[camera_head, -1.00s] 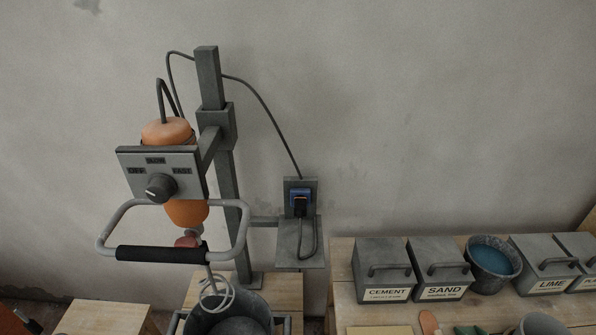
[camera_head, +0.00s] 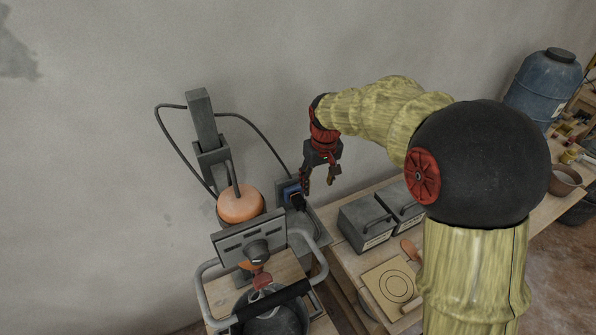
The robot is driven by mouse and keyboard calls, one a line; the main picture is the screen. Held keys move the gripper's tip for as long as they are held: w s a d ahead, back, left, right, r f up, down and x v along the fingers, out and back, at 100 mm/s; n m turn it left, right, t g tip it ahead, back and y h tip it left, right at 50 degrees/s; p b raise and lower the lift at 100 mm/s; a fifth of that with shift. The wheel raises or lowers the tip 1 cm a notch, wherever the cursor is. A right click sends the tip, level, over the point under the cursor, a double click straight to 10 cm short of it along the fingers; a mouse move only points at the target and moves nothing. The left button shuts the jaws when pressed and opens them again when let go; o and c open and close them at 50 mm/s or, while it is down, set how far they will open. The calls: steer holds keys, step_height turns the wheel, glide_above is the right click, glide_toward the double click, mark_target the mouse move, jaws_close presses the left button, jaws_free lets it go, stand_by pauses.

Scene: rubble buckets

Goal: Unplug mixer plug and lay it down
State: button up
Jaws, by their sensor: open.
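The black mixer plug (camera_head: 298,203) sits in the blue socket (camera_head: 291,191) on a grey wall-side plate. My gripper (camera_head: 318,184) is open and hangs fingers down, just right of the plug. One finger is close to the plug; I cannot tell whether they touch. A grey shelf (camera_head: 316,229) juts out below the socket. The lower part of the plug and its cord are hard to make out.
My arm covers much of the right side. Grey lidded boxes (camera_head: 365,226) stand on the wooden bench right of the shelf. A bucket (camera_head: 270,318) sits under the mixer. A blue barrel (camera_head: 544,82) stands far right. The wall above the socket is clear.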

steer(key=n+g+p, duration=0.1)
steer(key=g+p, duration=0.1)
steer(key=p, duration=0.5)
glide_above(299, 199)
step_height(299, 199, down, 8)
steer(key=shift+s+f, duration=0.15)
steer(key=shift+a+f, duration=0.1)
steer(key=shift+f, duration=0.5)
step_height(299, 199, down, 7)
steer(key=shift+f+p, duration=0.15)
steer(key=shift+p, duration=0.45)
steer(key=shift+c, duration=0.5)
steer(key=c, duration=1.1)
jaws_close()
